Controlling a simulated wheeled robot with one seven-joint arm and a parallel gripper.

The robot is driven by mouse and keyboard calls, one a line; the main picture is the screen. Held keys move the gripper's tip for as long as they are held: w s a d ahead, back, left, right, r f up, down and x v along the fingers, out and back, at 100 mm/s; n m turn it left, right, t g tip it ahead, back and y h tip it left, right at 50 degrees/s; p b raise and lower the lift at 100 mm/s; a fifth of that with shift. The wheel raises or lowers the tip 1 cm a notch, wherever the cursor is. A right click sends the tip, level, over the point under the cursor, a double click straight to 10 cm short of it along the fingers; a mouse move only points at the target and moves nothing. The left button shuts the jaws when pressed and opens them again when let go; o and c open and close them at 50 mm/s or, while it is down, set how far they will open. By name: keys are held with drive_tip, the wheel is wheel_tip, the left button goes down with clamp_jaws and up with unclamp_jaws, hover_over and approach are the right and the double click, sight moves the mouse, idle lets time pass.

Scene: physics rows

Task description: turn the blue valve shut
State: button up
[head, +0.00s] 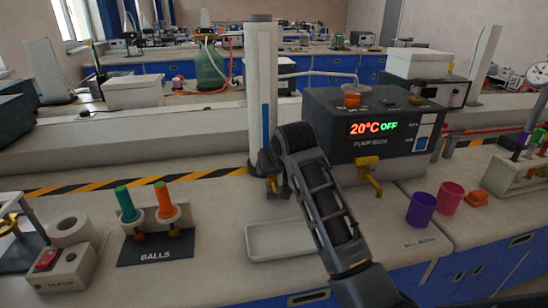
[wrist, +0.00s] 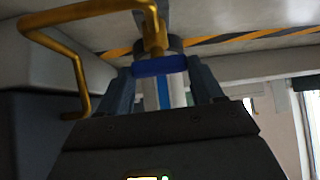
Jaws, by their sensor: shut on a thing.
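The blue valve (wrist: 160,66) shows in the wrist view as a blue handle crosswise between my two fingers, in front of the white column (wrist: 178,92) with its blue stripe. My gripper (wrist: 160,82) is shut on this handle. In the head view my gripper (head: 268,166) is at the foot of the white column (head: 261,80), and the arm and gripper hide the blue valve there. A brass pipe (wrist: 82,12) bends down just beside the handle in the wrist view. How far the valve is turned cannot be told.
A dark heater box (head: 375,145) reading 20°C OFF stands right of the column, with a brass tap (head: 368,162) at its front. A white tray (head: 262,255) lies below my arm. Purple (head: 421,209) and pink (head: 450,197) cups stand right; a labelled rack (head: 155,248) stands left.

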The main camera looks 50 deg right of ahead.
drive_tip(key=shift+m+h+p, duration=0.35)
drive_tip(key=shift+m+h, duration=0.05)
drive_tip(key=shift+m, duration=0.2)
drive_tip(key=o, duration=1)
drive_tip(key=shift+o, duration=0.2)
drive_tip(key=v, duration=0.8)
drive_tip(key=shift+w, duration=0.2)
